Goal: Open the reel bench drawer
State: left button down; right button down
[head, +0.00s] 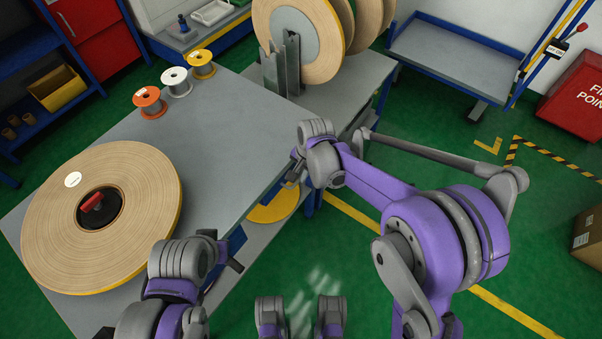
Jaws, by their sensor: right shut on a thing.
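The reel bench (225,140) has a grey top and blue frame and runs diagonally across the left half of the head view. The drawer front lies under the bench's right edge and is mostly hidden by the top and my arms, so I cannot tell how far it stands out. My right gripper (292,174) is at that edge, low beside the bench top, shut on what seems to be the drawer handle, which the gripper hides. My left gripper (230,254) is near the same edge, closer to me; its fingers are too hidden to read.
A large tape reel (140,185) lies flat on the bench. Orange (149,102), white (176,82) and yellow (201,64) spools stand behind it. Upright reels (300,40) stand at the back. A grey cart (455,55) is beyond; green floor is open at right.

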dwell(0.5)
pick_arm(q)
jog(key=shift+f, duration=0.25)
pick_arm(e)
jog(key=s+d, duration=1.1)
jog(key=d, duration=0.4)
jog(key=shift+s+d, duration=0.2)
jog(key=shift+d, duration=0.2)
jog(key=c, duration=0.9)
grip_release()
pick_arm(q)
notch_tip(320, 180, up, 3)
jog(key=shift+f+p, duration=0.1)
jog(key=shift+p, duration=1)
pick_arm(e)
jog(key=r, duration=0.3)
jog(key=d+r, duration=0.1)
jog(key=r, duration=0.3)
jog(key=s+r, duration=0.1)
jog(key=r, duration=0.2)
jog(key=shift+d+r, duration=0.25)
jog(key=shift+r, duration=0.1)
